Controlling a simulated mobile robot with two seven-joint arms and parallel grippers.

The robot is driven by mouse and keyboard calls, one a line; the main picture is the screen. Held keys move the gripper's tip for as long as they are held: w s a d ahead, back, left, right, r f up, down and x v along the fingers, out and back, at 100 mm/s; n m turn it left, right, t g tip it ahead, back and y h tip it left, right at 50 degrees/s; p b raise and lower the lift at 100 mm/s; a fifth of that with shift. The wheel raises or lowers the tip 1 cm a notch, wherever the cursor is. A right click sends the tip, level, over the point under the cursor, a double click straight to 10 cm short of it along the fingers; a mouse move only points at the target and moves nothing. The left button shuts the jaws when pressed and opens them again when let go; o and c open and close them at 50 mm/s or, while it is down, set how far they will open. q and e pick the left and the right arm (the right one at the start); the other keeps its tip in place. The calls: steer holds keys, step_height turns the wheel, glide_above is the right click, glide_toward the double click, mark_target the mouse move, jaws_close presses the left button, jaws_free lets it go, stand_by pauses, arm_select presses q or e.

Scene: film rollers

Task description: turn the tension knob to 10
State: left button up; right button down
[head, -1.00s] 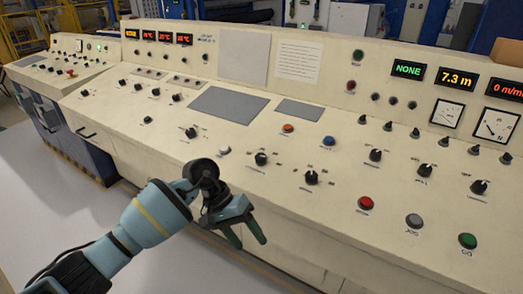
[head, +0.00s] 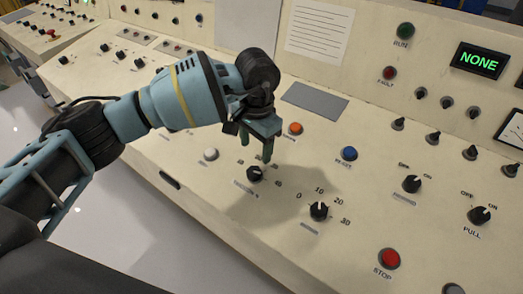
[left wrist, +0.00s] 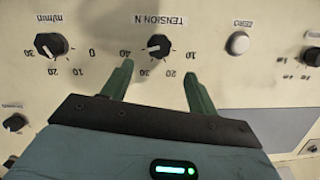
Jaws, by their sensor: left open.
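The tension knob (head: 255,173) is a small black dial on the sloped cream desk. In the left wrist view the knob (left wrist: 158,45) sits below its upside-down TENSION N label, with numbers 10 to 40 around it. I cannot read its setting for sure. My left gripper (head: 255,148) is open and empty above the desk, just behind the knob in the head view. In the left wrist view the left gripper (left wrist: 158,70) has its green fingertips on either side of the knob's line, short of it and apart from it. My right gripper is not in view.
The black m/min knob (head: 319,211) is close to the right. A white zero button (head: 210,154) is to the left, with an orange button (head: 295,128) and a blue button (head: 348,153) behind. A red stop button (head: 389,258) is at the front right.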

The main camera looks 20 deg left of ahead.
mark_target(255, 170)
arm_select(q)
steer(key=shift+s+r, duration=0.1)
steer(key=shift+s, duration=0.35)
steer(key=shift+f, duration=0.5)
steer(key=f, duration=0.6)
steer(key=shift+w+a+f+p, duration=0.1)
steer(key=shift+w+f+p, duration=0.1)
steer(key=shift+f+p, duration=0.15)
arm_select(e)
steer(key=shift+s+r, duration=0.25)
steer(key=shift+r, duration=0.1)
arm_select(q)
steer(key=c, duration=1)
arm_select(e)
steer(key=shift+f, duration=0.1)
